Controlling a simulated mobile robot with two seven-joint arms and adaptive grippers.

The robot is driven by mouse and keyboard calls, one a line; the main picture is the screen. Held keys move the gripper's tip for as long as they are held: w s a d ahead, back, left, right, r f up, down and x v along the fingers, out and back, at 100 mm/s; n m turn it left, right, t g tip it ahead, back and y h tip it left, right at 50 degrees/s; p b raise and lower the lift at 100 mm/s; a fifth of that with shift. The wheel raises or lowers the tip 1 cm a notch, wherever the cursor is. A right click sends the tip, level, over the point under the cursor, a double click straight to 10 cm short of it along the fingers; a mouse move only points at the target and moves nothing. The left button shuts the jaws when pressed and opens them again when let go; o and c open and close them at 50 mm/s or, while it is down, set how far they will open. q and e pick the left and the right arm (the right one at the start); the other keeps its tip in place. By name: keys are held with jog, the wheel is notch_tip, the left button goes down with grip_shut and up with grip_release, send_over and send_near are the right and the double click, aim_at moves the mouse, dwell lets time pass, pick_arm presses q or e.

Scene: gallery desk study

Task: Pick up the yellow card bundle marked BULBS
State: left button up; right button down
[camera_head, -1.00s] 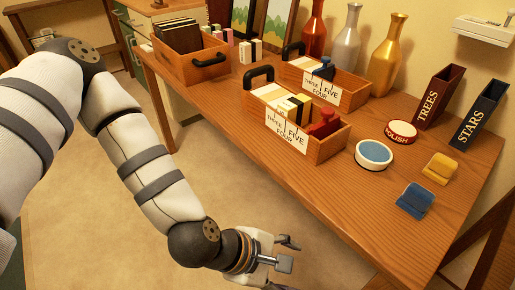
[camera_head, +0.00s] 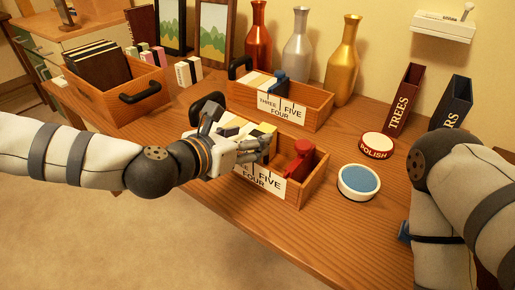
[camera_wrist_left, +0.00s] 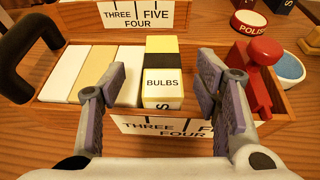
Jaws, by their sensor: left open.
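The yellow card bundle marked BULBS (camera_wrist_left: 162,88) stands in the front wooden box, with a black band near its back; its top also shows in the head view (camera_head: 264,128). My left gripper (camera_head: 262,146) is over the front side of this box. In the left wrist view, the open left gripper (camera_wrist_left: 160,78) has one finger on each side of the bundle, with gaps and nothing held. My right arm shows at the right of the head view; its gripper is out of view.
The front wooden box (camera_head: 313,178) also holds pale cards (camera_wrist_left: 96,70) and a red-handled stamp (camera_wrist_left: 262,62). A second box (camera_head: 318,112) stands behind. The blue-topped round tin (camera_head: 358,182) and POLISH tin (camera_head: 377,146) are to the right. The front desk area is clear.

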aim_at(255, 137)
pick_arm(q)
jog(key=x, duration=0.3)
jog(key=shift+w+d+f, duration=0.1)
jog(key=shift+d+f, duration=0.15)
jog(key=shift+f, duration=0.1)
jog(key=shift+r, duration=0.1)
jog(key=c, duration=1.3)
jog(key=shift+c, duration=0.2)
